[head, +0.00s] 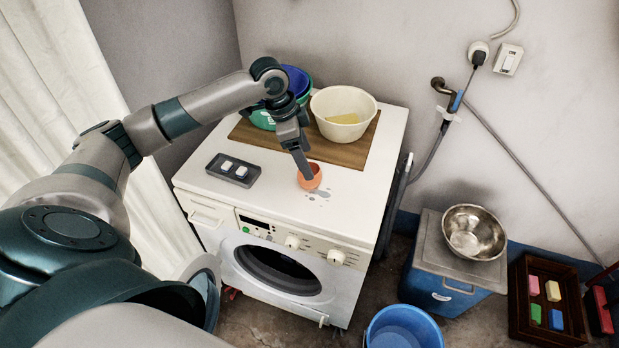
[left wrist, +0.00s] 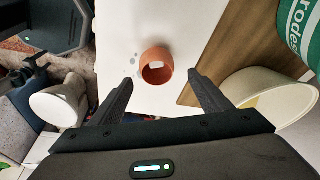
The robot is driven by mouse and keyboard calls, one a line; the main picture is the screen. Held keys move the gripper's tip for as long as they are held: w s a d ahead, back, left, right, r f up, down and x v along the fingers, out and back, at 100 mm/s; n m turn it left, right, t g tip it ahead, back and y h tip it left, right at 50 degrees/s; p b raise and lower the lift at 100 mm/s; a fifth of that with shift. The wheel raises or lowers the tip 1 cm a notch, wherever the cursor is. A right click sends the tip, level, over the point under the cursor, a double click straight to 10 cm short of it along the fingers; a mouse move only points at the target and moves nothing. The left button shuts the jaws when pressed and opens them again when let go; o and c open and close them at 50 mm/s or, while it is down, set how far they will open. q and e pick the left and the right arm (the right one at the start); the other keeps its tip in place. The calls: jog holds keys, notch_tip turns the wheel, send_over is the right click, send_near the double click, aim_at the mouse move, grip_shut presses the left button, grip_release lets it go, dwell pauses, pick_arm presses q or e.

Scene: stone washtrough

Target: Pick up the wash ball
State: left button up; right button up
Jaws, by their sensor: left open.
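The wash ball (head: 311,178) is a small orange, hollow piece on the white top of the washing machine, near the front edge. In the left wrist view the wash ball (left wrist: 156,66) shows an opening and lies just beyond the fingertips, between their lines. My left gripper (head: 304,172) points down at it in the head view and hides part of it. In the left wrist view the fingers of my left gripper (left wrist: 158,82) are spread apart with nothing between them. I cannot tell whether a finger touches the ball. My right gripper is not in view.
On the washing machine (head: 225,196) are a dark tray (head: 233,170) with two white pieces, a brown board (head: 352,154), a cream basin (head: 343,113) and blue and green tubs (head: 296,82). A steel bowl (head: 474,232) and blue bucket (head: 404,328) stand right.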

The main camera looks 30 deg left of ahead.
pick_arm(q)
jog(key=x, duration=0.1)
jog(key=p+x, duration=0.2)
jog(key=shift+s+d+f, duration=0.15)
jog(key=shift+s+f, duration=0.05)
jog(key=shift+f, duration=0.1)
jog(key=shift+x, duration=0.75)
jog(key=c, duration=1.1)
